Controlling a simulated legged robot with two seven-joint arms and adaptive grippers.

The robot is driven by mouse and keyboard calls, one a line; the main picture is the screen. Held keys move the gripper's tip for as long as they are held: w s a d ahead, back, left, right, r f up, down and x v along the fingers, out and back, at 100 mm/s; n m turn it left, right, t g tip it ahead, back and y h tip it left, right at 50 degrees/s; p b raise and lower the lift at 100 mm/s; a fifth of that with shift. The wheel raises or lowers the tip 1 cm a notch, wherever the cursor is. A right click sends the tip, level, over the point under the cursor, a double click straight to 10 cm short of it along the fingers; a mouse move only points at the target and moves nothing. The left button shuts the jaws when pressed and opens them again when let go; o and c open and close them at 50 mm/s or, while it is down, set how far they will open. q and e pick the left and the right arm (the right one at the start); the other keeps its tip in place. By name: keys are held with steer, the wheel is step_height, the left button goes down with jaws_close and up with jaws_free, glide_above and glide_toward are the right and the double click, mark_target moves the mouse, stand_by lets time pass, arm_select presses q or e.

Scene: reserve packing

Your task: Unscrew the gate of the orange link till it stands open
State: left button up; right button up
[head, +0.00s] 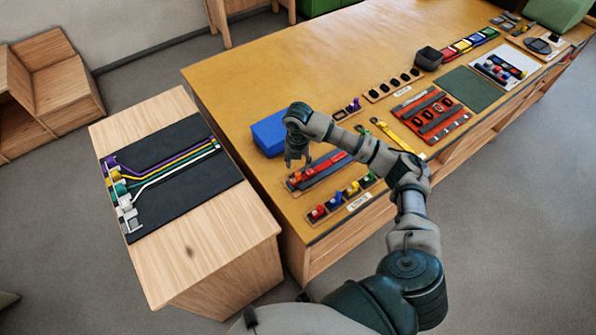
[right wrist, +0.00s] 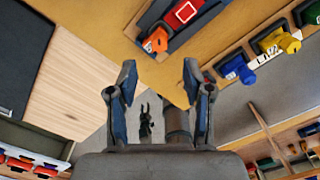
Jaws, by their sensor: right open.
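My right gripper (head: 297,160) is open and empty, pointing down above the grey tray (head: 322,174) near the table's left front corner. In the right wrist view its fingers (right wrist: 160,74) stand wide apart with nothing between them. A small orange piece (right wrist: 155,40), which looks like the orange link, lies at the near end of that tray, ahead of the fingers and apart from them. A red square piece (right wrist: 186,12) sits beside it. The orange piece is too small to tell how its gate stands. My left gripper is not seen in the head view.
A row of coloured links (head: 335,200) stands along the table's front edge. A blue box (head: 269,134) is behind the gripper. The wooden side table (head: 180,252) with a black mat is at left, across a gap. A dark pronged shape (right wrist: 146,120) shows below, unclear.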

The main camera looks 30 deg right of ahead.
mark_target(298, 175)
step_height(298, 175, down, 6)
steer(key=shift+f+p, duration=0.2)
steer(key=shift+p, duration=0.1)
steer(key=shift+c, duration=0.2)
